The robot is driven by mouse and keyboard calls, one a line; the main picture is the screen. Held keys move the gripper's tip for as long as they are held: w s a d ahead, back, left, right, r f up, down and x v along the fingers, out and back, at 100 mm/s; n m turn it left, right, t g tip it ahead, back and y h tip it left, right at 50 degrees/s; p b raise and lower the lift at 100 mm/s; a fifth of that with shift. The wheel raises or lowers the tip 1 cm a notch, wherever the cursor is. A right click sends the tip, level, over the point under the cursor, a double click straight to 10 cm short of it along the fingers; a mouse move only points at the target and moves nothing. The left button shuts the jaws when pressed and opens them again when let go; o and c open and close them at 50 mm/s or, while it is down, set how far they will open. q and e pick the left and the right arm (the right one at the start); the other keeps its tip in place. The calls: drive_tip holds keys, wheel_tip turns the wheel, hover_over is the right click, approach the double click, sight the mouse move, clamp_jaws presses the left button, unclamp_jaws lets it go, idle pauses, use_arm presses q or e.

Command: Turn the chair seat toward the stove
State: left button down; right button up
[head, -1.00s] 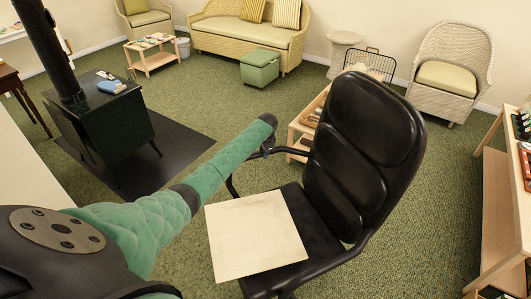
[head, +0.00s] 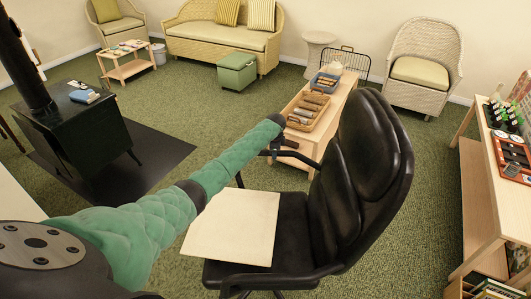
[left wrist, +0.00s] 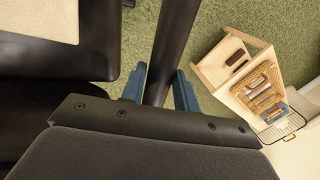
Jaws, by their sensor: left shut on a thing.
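The black office chair (head: 368,165) stands in front of me, its backrest at the right and its seat facing left. A flat cream board (head: 233,226) lies on the seat. The black stove (head: 75,135) stands on a dark floor mat at the left. My left gripper (head: 277,145), on the green padded arm, is at the chair's far armrest. In the left wrist view the two blue fingers of my left gripper (left wrist: 160,88) are shut on the dark armrest bar (left wrist: 178,45) between them. My right gripper is not in view.
A wooden table (head: 330,115) with trays stands close behind the chair. A desk (head: 490,160) with bottles and a tray is at the right. A green ottoman (head: 237,71) and wicker seats line the back. Carpet between stove and chair is clear.

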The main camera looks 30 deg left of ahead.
sight(288, 154)
use_arm(q)
drive_tip(key=d, duration=0.2)
drive_tip(key=w+d+m, duration=0.1)
drive_tip(key=d, duration=0.1)
drive_tip(key=d+m, duration=0.1)
drive_tip(key=d, duration=0.1)
drive_tip(key=shift+w+r, duration=0.1)
drive_tip(key=shift+w, duration=0.15)
drive_tip(key=d+m, duration=0.1)
drive_tip(key=d, duration=0.1)
drive_tip(key=d+m, duration=0.1)
drive_tip(key=d, duration=0.1)
drive_tip(key=shift+w+d+h, duration=0.1)
drive_tip(key=shift+d+h, duration=0.15)
drive_tip(key=shift+h, duration=0.15)
drive_tip(key=d+m, duration=0.1)
drive_tip(key=d, duration=0.2)
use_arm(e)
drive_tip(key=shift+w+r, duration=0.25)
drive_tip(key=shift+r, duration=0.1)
use_arm(q)
drive_tip(key=shift+d, duration=0.1)
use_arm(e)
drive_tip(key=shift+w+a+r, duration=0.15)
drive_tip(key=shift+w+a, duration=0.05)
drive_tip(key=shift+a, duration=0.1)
